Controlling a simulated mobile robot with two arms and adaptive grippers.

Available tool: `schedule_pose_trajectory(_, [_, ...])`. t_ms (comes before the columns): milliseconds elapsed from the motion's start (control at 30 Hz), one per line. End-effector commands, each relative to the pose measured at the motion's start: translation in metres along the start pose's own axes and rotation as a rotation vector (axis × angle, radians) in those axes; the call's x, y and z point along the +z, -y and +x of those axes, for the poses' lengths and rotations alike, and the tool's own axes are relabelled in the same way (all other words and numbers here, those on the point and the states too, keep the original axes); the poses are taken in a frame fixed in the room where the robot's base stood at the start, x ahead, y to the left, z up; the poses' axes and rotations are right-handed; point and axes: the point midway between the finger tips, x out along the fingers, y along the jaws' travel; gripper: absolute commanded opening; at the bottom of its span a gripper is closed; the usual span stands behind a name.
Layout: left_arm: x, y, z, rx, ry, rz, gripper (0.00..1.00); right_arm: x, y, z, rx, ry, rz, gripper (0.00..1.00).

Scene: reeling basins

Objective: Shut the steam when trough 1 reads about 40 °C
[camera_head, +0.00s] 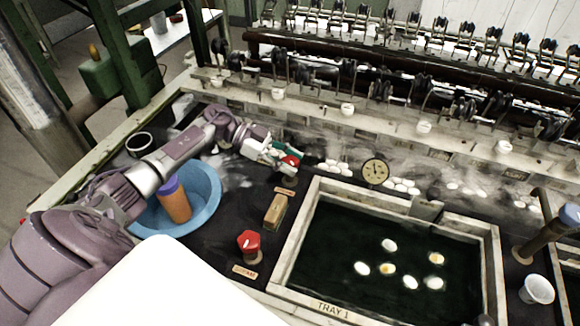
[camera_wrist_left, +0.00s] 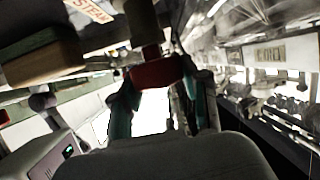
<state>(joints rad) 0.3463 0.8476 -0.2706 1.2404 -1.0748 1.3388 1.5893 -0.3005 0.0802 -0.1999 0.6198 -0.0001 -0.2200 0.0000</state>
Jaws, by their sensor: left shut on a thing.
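My left gripper (camera_head: 287,159) reaches in over the bench behind the wooden block. It is shut on a red valve knob (camera_head: 291,160); the wrist view shows this red knob (camera_wrist_left: 157,73) between the teal fingers. A label reading STEAM (camera_wrist_left: 88,10) shows near it in the wrist view. The trough (camera_head: 497,262), marked TRAY 1, holds dark water with several white and yellowish cocoons (camera_head: 389,245). A round dial gauge (camera_head: 375,172) stands at its back edge; its needle is too small to read exactly. My right gripper is not in view.
A second red knob (camera_head: 249,241) stands left of the trough, with a wooden block (camera_head: 275,211) behind it. A blue basin (camera_head: 211,196) holding an orange-brown cylinder (camera_head: 173,200) lies beside my left arm. Reeling machinery (camera_head: 370,75) runs along the back. A white cup (camera_head: 537,289) is at right.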

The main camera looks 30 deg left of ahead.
Motion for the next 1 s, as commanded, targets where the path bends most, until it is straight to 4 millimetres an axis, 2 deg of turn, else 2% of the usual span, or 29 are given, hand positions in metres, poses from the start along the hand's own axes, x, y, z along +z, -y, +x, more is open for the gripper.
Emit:
schedule_pose_trajectory(33, [0.003,0.002,0.000,0.018,0.002,0.012,0.10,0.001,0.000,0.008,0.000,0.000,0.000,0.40])
schedule_pose_trajectory(233, [0.002,0.001,0.000,0.080,0.002,0.036,0.10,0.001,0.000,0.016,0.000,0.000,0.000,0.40])
schedule_pose_trajectory(767, [0.001,0.000,0.000,0.106,0.003,0.043,0.10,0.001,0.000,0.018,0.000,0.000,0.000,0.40])
schedule_pose_trajectory(800, [0.001,0.000,0.000,0.106,0.003,0.043,0.48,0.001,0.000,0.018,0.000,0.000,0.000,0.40])
schedule_pose_trajectory(933, [0.001,0.000,0.000,0.106,0.002,0.043,0.70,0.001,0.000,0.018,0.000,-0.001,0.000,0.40])
schedule_pose_trajectory(1000, [0.001,0.000,0.000,0.106,0.002,0.043,0.71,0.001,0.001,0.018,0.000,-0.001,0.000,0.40])
